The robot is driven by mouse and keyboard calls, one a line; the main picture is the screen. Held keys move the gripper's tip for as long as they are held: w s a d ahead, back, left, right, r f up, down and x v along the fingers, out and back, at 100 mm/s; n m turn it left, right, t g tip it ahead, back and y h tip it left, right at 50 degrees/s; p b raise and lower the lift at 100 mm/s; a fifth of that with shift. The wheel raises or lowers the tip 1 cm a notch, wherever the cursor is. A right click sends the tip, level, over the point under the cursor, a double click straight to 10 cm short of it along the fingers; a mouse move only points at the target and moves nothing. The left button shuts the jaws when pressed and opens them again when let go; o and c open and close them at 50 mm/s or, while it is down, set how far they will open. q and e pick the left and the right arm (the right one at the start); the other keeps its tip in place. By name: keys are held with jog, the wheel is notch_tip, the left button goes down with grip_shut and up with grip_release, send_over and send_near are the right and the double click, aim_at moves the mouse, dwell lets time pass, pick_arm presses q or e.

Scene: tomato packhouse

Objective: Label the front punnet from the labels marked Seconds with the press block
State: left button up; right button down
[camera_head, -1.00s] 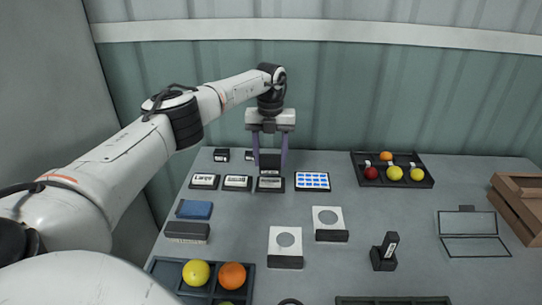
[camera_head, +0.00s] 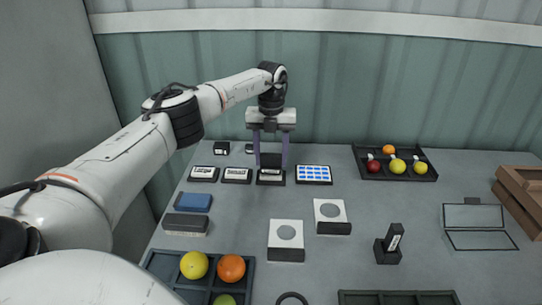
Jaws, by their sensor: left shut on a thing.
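My left gripper (camera_head: 271,150) is shut on a black press block (camera_head: 271,160). The block is upright over the third label pad (camera_head: 271,180) in the back row, very close to it; I cannot tell whether they touch. Two more label pads, the left one (camera_head: 204,174) and the middle one (camera_head: 237,175), lie to its left. Their print is too small to read surely. Two white-topped boxes with round grey windows, seemingly the punnets, stand in mid-table: the front one (camera_head: 286,254) and the back one (camera_head: 331,227). My right gripper is not in view.
A blue-patterned pad (camera_head: 313,182) lies right of the block. Fruit trays stand at the back right (camera_head: 395,177) and front left (camera_head: 212,284). A black upright stamp-like piece (camera_head: 388,252), a hinged frame (camera_head: 480,240) and a wooden crate (camera_head: 520,195) are at right.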

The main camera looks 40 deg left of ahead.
pick_arm(q)
jog(key=shift+f, duration=0.5)
dwell(0.3)
jog(key=shift+f, duration=0.1)
dwell(1.7)
notch_tip(320, 180, up, 5)
jog(key=p, duration=0.5)
jog(key=shift+r+p, duration=0.55)
jog(key=shift+r, duration=0.55)
